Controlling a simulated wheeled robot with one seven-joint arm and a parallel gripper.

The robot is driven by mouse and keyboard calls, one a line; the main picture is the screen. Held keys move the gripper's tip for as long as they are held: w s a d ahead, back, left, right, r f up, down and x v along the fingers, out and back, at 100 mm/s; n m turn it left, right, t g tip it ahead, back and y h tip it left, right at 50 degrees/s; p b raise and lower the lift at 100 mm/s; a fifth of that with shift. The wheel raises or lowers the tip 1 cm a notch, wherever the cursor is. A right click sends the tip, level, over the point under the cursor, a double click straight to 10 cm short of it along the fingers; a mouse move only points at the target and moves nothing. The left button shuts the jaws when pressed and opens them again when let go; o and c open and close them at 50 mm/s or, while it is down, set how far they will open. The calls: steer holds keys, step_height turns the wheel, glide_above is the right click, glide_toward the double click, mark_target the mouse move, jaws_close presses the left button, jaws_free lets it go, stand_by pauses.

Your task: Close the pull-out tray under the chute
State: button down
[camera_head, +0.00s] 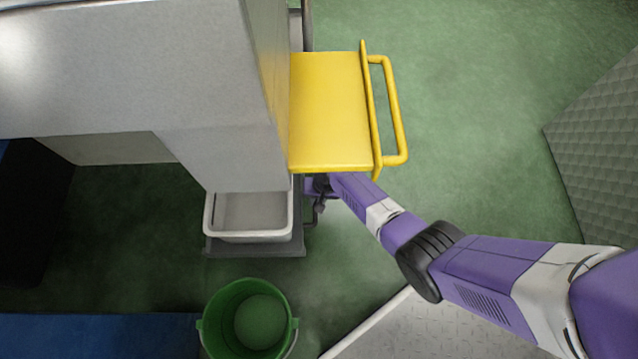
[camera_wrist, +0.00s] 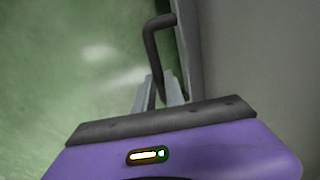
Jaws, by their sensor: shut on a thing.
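The dark grey pull-out tray (camera_head: 255,248) is below the grey chute (camera_head: 225,155), with a pale bin (camera_head: 250,234) on it. Its dark bar handle (camera_head: 316,212) is on the right side. The handle (camera_wrist: 152,45) also shows in the wrist view, fixed to a grey panel (camera_wrist: 190,45). My gripper (camera_head: 318,187) is beside that side, partly hidden under a yellow flat piece. In the wrist view my gripper (camera_wrist: 160,92) is shut on the handle, with a finger on either side of the bar. The back of the tray is hidden under the chute.
A yellow flat piece with a looped yellow handle (camera_head: 398,110) juts out above my wrist. A green bucket (camera_head: 260,322) stands in front of the tray. A metal plate (camera_head: 430,330) is at lower right. Open green floor (camera_head: 470,110) lies to the right.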

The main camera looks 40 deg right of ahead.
steer(key=shift+w+a, duration=0.2)
steer(key=shift+a, duration=0.05)
steer(key=c, duration=1.4)
jaws_free()
steer(key=shift+r, duration=0.1)
step_height(320, 180, up, 8)
steer(key=d+p, duration=0.1)
steer(key=p, duration=0.4)
steer(key=shift+s+f, duration=0.25)
steer(key=shift+s, duration=0.2)
steer(key=shift+d, duration=0.1)
